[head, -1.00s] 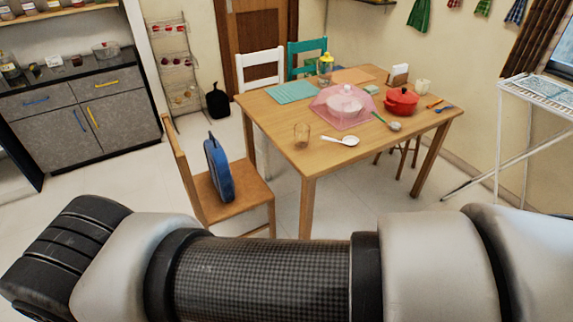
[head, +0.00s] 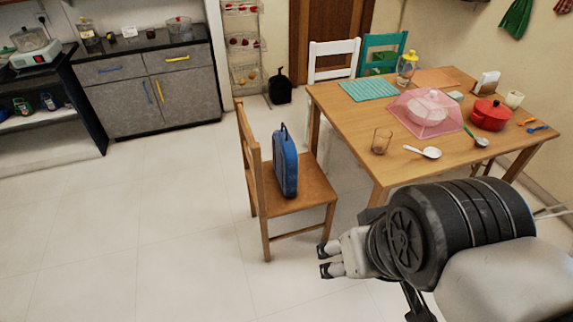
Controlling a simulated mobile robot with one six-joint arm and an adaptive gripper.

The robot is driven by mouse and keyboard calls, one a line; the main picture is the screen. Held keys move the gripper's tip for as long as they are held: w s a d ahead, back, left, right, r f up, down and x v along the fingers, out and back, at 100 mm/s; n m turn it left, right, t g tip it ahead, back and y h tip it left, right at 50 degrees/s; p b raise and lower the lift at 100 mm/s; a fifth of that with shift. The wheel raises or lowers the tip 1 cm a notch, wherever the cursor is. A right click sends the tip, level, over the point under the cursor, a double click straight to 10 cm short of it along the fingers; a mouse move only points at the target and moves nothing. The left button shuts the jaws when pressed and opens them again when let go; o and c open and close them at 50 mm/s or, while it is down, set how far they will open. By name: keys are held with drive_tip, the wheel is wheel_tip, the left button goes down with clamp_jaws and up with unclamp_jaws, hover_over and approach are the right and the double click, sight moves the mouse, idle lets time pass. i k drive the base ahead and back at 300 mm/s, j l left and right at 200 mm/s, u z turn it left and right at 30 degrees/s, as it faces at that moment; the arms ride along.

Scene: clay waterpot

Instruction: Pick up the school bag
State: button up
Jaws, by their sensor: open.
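The blue school bag (head: 286,166) stands upright on the seat of a wooden chair (head: 310,187), close to the chair's backrest. Its dark handle loop is at the top. My gripper (head: 323,261) is in the lower middle of the head view, to the right of and below the bag in the picture. Its two dark-tipped fingers point left and are apart, with nothing visible between them. The gripper is clear of the bag, and my arm comes in from the lower right.
The dining table (head: 462,150) stands right of the chair and carries a pink food cover (head: 425,118), a red pot (head: 489,116), a glass (head: 381,142) and spoons. A grey cabinet (head: 152,92) stands at the back left. The floor left of the chair is clear.

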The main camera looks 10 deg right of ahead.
sight(285, 152)
drive_tip(key=i+j+z, duration=0.2)
drive_tip(key=z, duration=0.2)
drive_tip(key=i+j+z, duration=0.15)
drive_tip(key=z, duration=0.25)
drive_tip(key=i+j+z, duration=0.1)
drive_tip(key=j+z, duration=0.3)
drive_tip(key=i+j, duration=0.15)
drive_tip(key=j, duration=0.3)
drive_tip(key=i+j+z, duration=0.1)
drive_tip(key=j, duration=0.4)
drive_tip(key=i+j, duration=0.1)
drive_tip(key=j, duration=0.35)
drive_tip(key=i+j+z, duration=0.1)
drive_tip(key=j, duration=0.35)
drive_tip(key=i+j, duration=0.15)
drive_tip(key=j, duration=0.35)
drive_tip(key=z, duration=0.05)
